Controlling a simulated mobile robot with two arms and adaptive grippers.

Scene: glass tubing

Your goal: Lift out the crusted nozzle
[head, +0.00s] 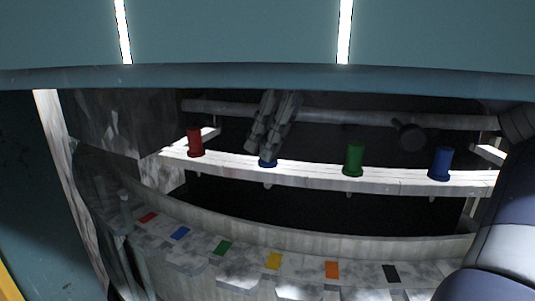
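Coloured nozzle-like cylinders with flared bases stand upright on a pale shelf (310,174): a red one (195,142), a green one (353,160) and a blue one (441,163). My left gripper is not in view.
A grey pipe (345,115) runs behind the shelf, with a dark round piece (408,136) at it. A lower curved ledge carries coloured patches, including yellow (273,261) and black (391,273). A teal panel (230,35) spans the top. My arm fills the right edge.

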